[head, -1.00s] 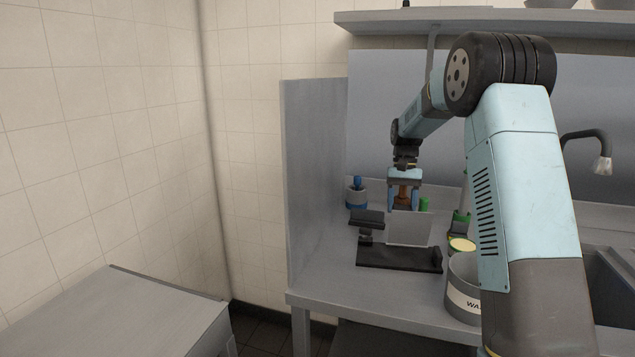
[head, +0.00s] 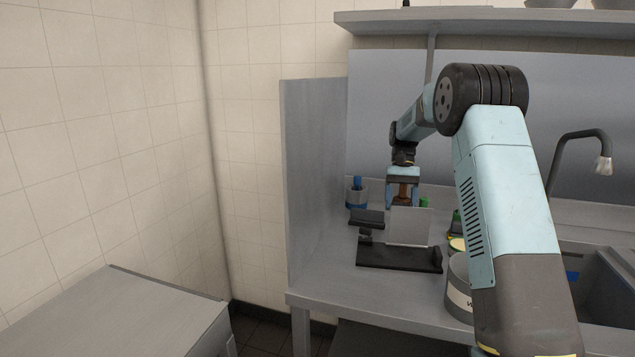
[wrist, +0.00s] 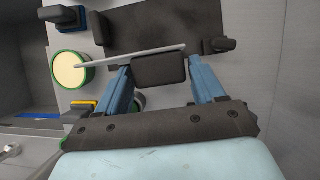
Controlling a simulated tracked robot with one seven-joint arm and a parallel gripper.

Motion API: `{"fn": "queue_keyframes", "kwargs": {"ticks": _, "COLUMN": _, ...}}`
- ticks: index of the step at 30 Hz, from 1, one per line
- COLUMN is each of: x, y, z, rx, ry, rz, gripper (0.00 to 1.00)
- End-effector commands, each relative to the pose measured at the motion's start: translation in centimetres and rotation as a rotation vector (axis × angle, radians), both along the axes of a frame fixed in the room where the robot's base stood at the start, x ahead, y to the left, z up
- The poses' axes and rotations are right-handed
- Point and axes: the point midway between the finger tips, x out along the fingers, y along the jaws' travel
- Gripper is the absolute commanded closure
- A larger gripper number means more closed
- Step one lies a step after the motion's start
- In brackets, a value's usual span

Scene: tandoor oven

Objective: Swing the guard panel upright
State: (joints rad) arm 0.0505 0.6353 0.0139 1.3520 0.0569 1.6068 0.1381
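The guard panel (head: 410,227) is a pale grey plate above a black base (head: 400,258) on the counter. In the head view it stands close to upright. In the wrist view the panel (wrist: 130,57) shows almost edge-on as a thin light strip. My gripper (head: 403,203) is behind the panel, its lower end partly hidden by it. In the wrist view my gripper (wrist: 160,76) has its two blue fingers wide apart. The left fingertip is close to the panel; contact cannot be told. A black pad (head: 367,217) shows between the fingers in the wrist view (wrist: 160,70).
A grey pot (head: 461,282) and a yellow-topped round item (head: 457,244) stand right of the base. A blue-handled item in a cup (head: 356,193) stands at the back left. A side wall (head: 315,180) bounds the counter's left; a sink (head: 600,285) lies right.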

Motion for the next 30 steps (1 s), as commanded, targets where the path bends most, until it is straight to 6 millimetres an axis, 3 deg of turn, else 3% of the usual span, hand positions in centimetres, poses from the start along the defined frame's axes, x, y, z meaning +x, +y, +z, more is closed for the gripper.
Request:
{"fn": "queue_keyframes", "kwargs": {"ticks": 5, "x": 0.0, "y": 0.0, "z": 0.0, "rx": 0.0, "ry": -0.001, "rz": 0.0, "gripper": 0.16}}
{"fn": "queue_keyframes", "kwargs": {"ticks": 14, "x": 0.1, "y": 0.0, "z": 0.3, "rx": 0.0, "ry": -0.001, "rz": 0.0, "gripper": 0.16}}
{"fn": "queue_keyframes", "kwargs": {"ticks": 30, "x": 1.5, "y": -0.3, "z": 3.0, "rx": 0.001, "ry": -0.002, "rz": 0.0, "gripper": 0.16}}
